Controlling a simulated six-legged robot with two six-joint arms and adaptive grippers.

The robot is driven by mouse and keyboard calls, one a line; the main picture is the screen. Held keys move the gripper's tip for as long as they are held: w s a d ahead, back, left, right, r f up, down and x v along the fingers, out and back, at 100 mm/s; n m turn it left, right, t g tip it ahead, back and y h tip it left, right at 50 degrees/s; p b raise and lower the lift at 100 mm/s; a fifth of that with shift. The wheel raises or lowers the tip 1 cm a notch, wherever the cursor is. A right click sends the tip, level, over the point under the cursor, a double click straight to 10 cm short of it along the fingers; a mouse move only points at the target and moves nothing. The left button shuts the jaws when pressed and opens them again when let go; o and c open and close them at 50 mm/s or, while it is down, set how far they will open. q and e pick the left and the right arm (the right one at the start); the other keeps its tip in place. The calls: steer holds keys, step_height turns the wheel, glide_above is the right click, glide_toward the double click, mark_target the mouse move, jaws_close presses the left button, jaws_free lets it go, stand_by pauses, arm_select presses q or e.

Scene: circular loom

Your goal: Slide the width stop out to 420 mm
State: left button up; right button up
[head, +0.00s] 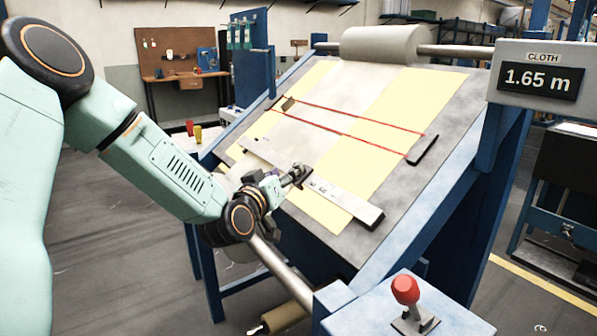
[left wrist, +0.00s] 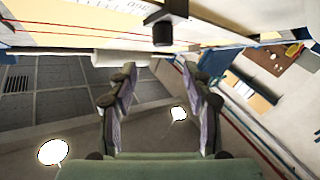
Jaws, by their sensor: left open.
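A pale rule bar (head: 345,198) with printed marks lies across the sloped board. My left gripper (head: 299,172) is at this bar, near its middle. In the left wrist view, the left gripper (left wrist: 160,88) is open, with nothing between its fingers. A dark bracket with a black knob (left wrist: 163,30), which looks like the width stop, is beyond the fingertips at the top, apart from them. A strip with printed numbers (left wrist: 118,6) is behind it. In the head view the stop cannot be told from the dark fingers. My right gripper is not in view.
The grey sloped board (head: 446,108) carries cloth with yellow bands (head: 409,103) and red lines ending at a dark bar (head: 422,150). A cloth roll (head: 380,45) is at the top. A display (head: 540,80) reads 1.65 m. A red-knobbed lever (head: 405,290) stands front right.

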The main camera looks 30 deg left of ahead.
arm_select(q)
steer(key=w, duration=0.2)
steer(key=w+f+b, duration=0.1)
steer(key=w, duration=0.1)
steer(key=w+a, duration=0.1)
steer(key=w, duration=0.1)
steer(key=shift+w+f, duration=0.2)
steer(key=shift+w, duration=0.2)
steer(key=shift+w+a, duration=0.3)
steer(key=shift+r, duration=0.1)
steer(key=shift+d, duration=0.1)
steer(key=shift+c, duration=0.3)
steer(key=shift+w, duration=0.1)
steer(key=c, duration=0.3)
jaws_close()
